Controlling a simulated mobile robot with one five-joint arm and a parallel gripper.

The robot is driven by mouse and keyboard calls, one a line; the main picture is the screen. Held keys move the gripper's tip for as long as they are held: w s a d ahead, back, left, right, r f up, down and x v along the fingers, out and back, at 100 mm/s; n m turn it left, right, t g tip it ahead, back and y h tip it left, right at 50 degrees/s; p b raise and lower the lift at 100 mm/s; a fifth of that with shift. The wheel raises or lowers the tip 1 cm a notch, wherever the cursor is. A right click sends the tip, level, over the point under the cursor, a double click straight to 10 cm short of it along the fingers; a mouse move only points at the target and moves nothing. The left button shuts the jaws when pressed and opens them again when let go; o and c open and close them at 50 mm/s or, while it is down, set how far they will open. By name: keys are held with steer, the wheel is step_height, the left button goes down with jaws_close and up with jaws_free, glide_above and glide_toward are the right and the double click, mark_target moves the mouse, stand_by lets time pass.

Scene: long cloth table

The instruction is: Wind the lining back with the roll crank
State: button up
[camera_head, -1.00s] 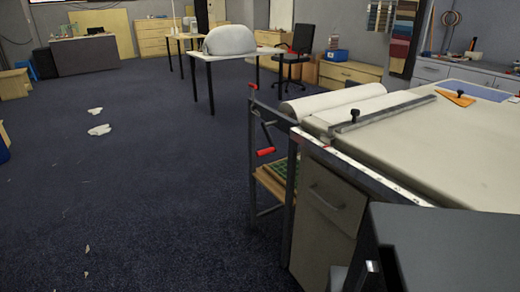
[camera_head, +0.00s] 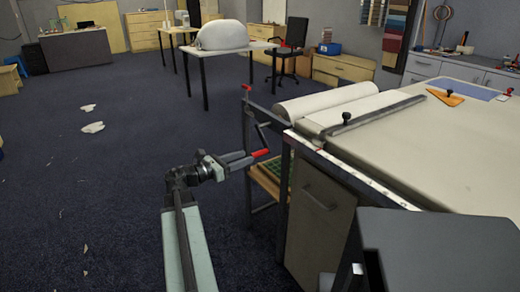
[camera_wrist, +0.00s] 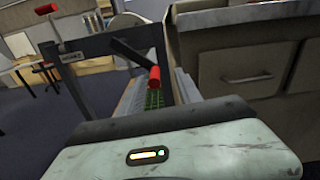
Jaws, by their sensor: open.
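The roll crank hangs on the frame at the table's near left end, with a dark crank arm (camera_wrist: 132,55) and a red grip (camera_head: 260,153). The red grip also shows in the wrist view (camera_wrist: 154,77), pointing toward me. The white roll (camera_head: 325,102) lies across the table end, with pale lining beside it on the table (camera_head: 440,150). My gripper (camera_head: 250,158) is open, its fingers reaching toward the red grip. In the wrist view the grip appears between the finger ends; I cannot tell whether they touch it.
A second red handle (camera_head: 246,87) tops the frame post. A dark straight bar (camera_head: 372,114) lies across the cloth. A drawer cabinet (camera_head: 318,205) stands under the table, right of my gripper. The carpet (camera_head: 100,190) on the left is mostly clear, with a few pale scraps.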

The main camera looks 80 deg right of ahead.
mark_target(261, 139)
steer(key=x, duration=0.8)
steer(key=shift+r, duration=0.1)
jaws_close()
stand_by(1.2)
jaws_free()
